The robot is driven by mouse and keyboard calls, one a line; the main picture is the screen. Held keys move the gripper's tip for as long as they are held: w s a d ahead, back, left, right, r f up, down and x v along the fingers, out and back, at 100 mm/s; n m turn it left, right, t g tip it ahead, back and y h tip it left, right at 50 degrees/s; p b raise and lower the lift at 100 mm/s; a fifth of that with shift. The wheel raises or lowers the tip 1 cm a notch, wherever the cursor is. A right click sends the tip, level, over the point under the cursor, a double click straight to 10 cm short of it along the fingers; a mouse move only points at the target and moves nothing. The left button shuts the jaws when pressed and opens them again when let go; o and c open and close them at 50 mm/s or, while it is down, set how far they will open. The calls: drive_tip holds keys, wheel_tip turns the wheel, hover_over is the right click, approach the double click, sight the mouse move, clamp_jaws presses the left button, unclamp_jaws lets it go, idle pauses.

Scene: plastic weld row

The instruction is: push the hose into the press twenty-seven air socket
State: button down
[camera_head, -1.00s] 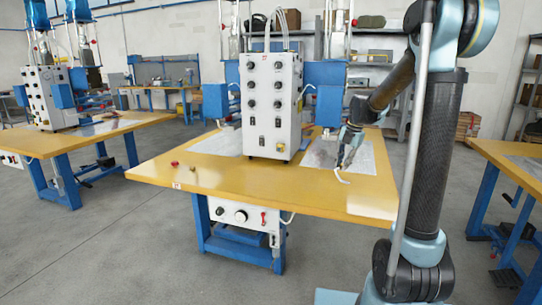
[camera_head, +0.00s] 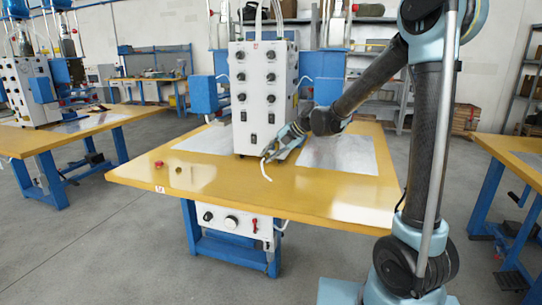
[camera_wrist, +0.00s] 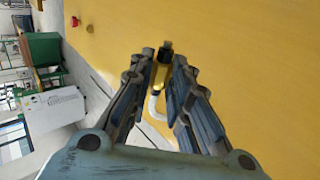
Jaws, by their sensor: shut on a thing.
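My gripper (camera_head: 268,156) is shut on the hose (camera_head: 266,172), a short white curved piece, and holds it over the yellow table top in front of the press's control box. The wrist view shows my gripper (camera_wrist: 165,56) with a dark-tipped, brass-coloured end between the fingers and the white hose (camera_wrist: 154,104) bending below them. The press (camera_head: 265,95) has a tall white control box with black knobs. A white panel box (camera_head: 220,219) with knobs and a small red part hangs under the table's front edge. I cannot make out which part is the air socket.
The yellow table (camera_head: 225,193) is mostly clear in front. A red button (camera_head: 159,164) and a small brass-coloured thing (camera_head: 178,170) are at its left. A grey sheet (camera_head: 340,155) lies at right. Other yellow tables stand on both sides.

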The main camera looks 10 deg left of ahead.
drive_tip(key=shift+w+a, duration=0.1)
drive_tip(key=shift+a, duration=0.05)
drive_tip(key=shift+w, duration=2.15)
drive_tip(key=shift+w, duration=0.85)
idle(0.4)
drive_tip(key=c, duration=1.4)
unclamp_jaws()
drive_tip(key=shift+r, duration=0.1)
